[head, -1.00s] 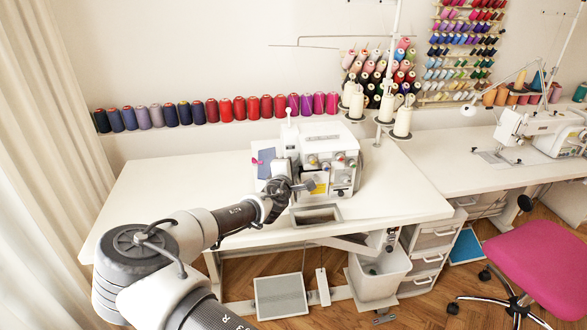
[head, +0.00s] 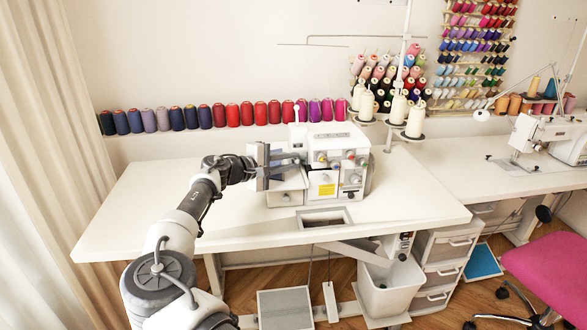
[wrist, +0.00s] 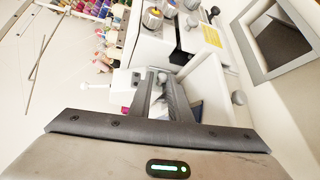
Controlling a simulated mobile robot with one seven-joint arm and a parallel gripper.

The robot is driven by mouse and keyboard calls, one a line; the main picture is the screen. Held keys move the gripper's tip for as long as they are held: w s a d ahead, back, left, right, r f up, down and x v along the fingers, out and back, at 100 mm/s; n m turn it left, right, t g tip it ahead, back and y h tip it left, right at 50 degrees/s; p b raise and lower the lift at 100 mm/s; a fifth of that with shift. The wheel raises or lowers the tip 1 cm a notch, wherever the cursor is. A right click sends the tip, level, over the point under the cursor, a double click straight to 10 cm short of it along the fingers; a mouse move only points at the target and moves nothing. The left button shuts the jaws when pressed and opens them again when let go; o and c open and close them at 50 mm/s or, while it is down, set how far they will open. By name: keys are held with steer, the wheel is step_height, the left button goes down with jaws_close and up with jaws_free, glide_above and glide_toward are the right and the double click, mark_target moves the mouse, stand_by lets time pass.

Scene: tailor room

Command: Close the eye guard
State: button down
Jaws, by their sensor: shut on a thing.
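The white sewing machine (head: 338,140) stands on the table with its dials facing front. My gripper (head: 285,165) is at the machine's left side, above its low white front-left part (head: 287,190). In the wrist view my gripper's fingertips (wrist: 162,76) come close together beside the white machine body (wrist: 152,48). They are shut on a small part there, which the fingers mostly hide. I cannot make out the eye guard as a separate piece, nor tell whether that part belongs to it. A bluish surface (wrist: 190,104) shows behind the right finger.
Cream thread cones (head: 397,108) stand behind the machine on the right. A row of spools (head: 220,115) lines the wall. A rectangular opening (head: 325,219) lies in the table in front of the machine. The white tabletop (head: 150,205) to the left is clear.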

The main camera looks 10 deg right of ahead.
steer(key=shift+w+a+f+m+g+h, duration=0.15)
steer(key=shift+w+f+m+g+h, duration=0.1)
steer(key=shift+m+g, duration=0.25)
steer(key=shift+w+a+f+m+g+h, duration=0.2)
steer(key=shift+m+g+h, duration=0.1)
steer(key=shift+g, duration=0.3)
steer(key=shift+w+f+m+g+h, duration=0.15)
steer(key=shift+m+g+h, duration=0.1)
steer(key=shift+m+g, duration=0.25)
steer(key=c, duration=1.8)
jaws_free()
steer(key=shift+w, duration=0.1)
steer(key=shift+r, duration=0.35)
steer(key=shift+a, duration=0.1)
